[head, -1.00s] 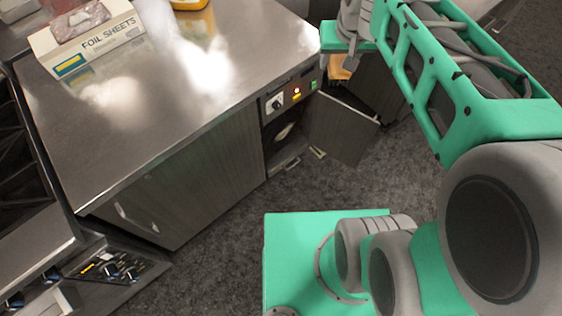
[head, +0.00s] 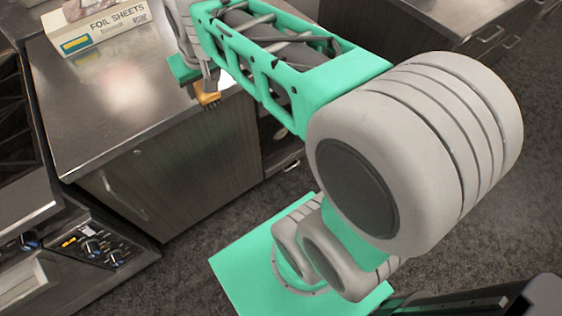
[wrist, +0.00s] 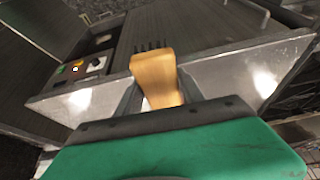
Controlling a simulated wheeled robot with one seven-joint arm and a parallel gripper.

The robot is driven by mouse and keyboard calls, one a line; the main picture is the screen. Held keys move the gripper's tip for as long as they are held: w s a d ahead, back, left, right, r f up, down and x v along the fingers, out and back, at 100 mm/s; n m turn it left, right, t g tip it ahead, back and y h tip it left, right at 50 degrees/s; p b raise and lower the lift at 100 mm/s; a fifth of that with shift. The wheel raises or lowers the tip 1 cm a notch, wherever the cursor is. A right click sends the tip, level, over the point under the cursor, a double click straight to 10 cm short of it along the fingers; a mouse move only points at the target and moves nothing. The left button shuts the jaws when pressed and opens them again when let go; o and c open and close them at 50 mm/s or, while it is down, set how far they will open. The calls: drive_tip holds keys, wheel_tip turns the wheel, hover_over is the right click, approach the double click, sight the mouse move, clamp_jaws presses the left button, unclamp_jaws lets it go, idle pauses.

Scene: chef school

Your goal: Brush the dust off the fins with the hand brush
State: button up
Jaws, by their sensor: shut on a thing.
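My gripper (wrist: 156,98) is shut on the hand brush (wrist: 155,76), which has a tan wooden body and dark bristles pointing away from me. In the head view the brush (head: 208,98) shows as a small orange-tan piece under my gripper (head: 203,85), by the right edge of the steel counter. The fins are not visible in either current view; my arm covers most of the compartment where the control panel sits. The control panel (wrist: 80,70) shows at the left of the wrist view, with a knob and small lights.
The steel counter (head: 110,110) carries a foil sheets box (head: 100,32) at the back left. A stove panel with knobs (head: 90,247) is at the lower left. Another counter (head: 440,12) stands at the upper right. Dark floor lies open at the right.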

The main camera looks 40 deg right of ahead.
wheel_tip(320, 180, down, 40)
drive_tip(key=f+b, duration=0.1)
drive_tip(key=b, duration=3.6)
drive_tip(key=w+d+f+m+g+y+p, duration=0.15)
drive_tip(key=d+f+m+g+y, duration=0.35)
drive_tip(key=d+f+m, duration=1.15)
drive_tip(key=s+d+f+m+t+h, duration=0.2)
drive_tip(key=s+d+f+m+t, duration=0.3)
drive_tip(key=d+m+t, duration=0.2)
drive_tip(key=s+d+f+m+t+h, duration=0.2)
drive_tip(key=s+d+f+m+t, duration=0.2)
drive_tip(key=d+m+t, duration=0.3)
drive_tip(key=s+m, duration=0.1)
drive_tip(key=m, duration=0.4)
drive_tip(key=shift+d+f+h, duration=0.2)
drive_tip(key=shift+f+h, duration=0.1)
drive_tip(key=shift+f, duration=0.05)
